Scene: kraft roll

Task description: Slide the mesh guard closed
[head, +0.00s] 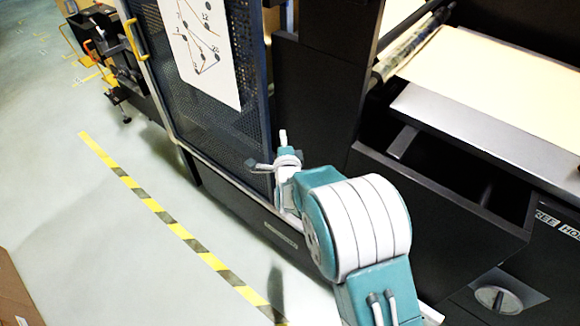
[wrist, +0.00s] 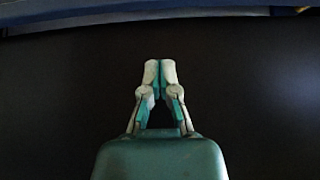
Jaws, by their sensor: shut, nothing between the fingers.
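The mesh guard (head: 217,116) is a dark perforated panel in a blue-grey frame, left of centre in the head view, with a white diagram sheet on it. A yellow handle (head: 134,38) is on its left edge. To the right of the guard is a dark machine panel (head: 318,98). My gripper (head: 262,166) is in front of the guard's lower right part in the head view; whether it touches cannot be told. In the wrist view my gripper (wrist: 160,72) has its fingertips together, empty, before a plain dark surface (wrist: 252,95).
A yellow-black floor stripe (head: 170,222) runs along the machine. Open pale floor (head: 80,225) lies to the left. A cream paper web (head: 500,85) and roller are at the upper right. A brown box edge (head: 12,295) shows at lower left.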

